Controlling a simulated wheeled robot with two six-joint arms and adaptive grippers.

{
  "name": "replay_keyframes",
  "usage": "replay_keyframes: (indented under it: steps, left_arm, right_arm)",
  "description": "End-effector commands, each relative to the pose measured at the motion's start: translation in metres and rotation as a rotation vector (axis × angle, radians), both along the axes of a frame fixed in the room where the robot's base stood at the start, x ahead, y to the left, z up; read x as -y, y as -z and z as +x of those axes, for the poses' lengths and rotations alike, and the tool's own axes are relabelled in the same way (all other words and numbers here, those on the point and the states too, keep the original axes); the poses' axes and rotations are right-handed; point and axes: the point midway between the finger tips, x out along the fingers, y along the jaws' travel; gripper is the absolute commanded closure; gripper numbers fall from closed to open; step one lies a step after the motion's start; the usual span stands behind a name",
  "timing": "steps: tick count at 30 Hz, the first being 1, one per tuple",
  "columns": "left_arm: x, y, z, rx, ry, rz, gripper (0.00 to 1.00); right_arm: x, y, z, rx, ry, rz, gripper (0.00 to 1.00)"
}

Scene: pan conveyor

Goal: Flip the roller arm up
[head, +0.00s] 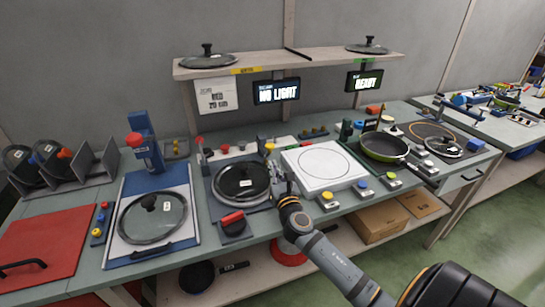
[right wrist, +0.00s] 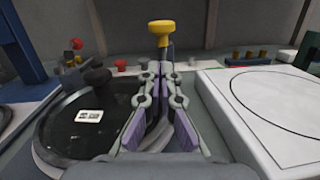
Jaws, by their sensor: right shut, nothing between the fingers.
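My right gripper (head: 281,180) is shut and empty, low between the black pan with a glass lid (head: 240,181) and the white square plate with a circle (head: 318,166). In the right wrist view its fingers (right wrist: 160,75) point forward at an upright post with a yellow knob (right wrist: 160,33), which may be the roller arm's handle. The knob (head: 269,148) also shows in the head view, just beyond the fingertips. I cannot tell whether they touch the post. The fingers and wrist hide its lower part. My left gripper is not in view.
A red-knobbed block (head: 233,222) stands in front of the lidded pan. A blue press (head: 145,145) and another lid (head: 152,217) are to the left. A green pan (head: 384,147) is to the right. A shelf with signs (head: 290,63) runs above the bench.

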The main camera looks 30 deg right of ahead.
Motion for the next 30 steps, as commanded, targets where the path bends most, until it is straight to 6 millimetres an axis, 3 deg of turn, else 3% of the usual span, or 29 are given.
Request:
replay_keyframes:
  steps: [1, 5, 21, 26, 30]
  left_arm:
    - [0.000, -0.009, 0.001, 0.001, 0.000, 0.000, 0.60]
    - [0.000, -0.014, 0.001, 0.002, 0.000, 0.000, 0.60]
    - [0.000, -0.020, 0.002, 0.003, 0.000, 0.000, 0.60]
    - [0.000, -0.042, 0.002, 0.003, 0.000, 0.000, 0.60]
    - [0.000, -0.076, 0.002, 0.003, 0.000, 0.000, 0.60]
  right_arm:
    - [0.002, -0.013, 0.005, 0.003, -0.001, -0.001, 1.00]
    - [0.005, -0.022, 0.012, 0.001, -0.001, -0.001, 1.00]
    - [0.007, -0.027, 0.016, -0.005, -0.001, 0.000, 1.00]
    - [0.007, -0.040, 0.018, -0.035, -0.002, 0.009, 1.00]
    - [0.008, -0.058, 0.021, -0.091, -0.001, 0.024, 1.00]
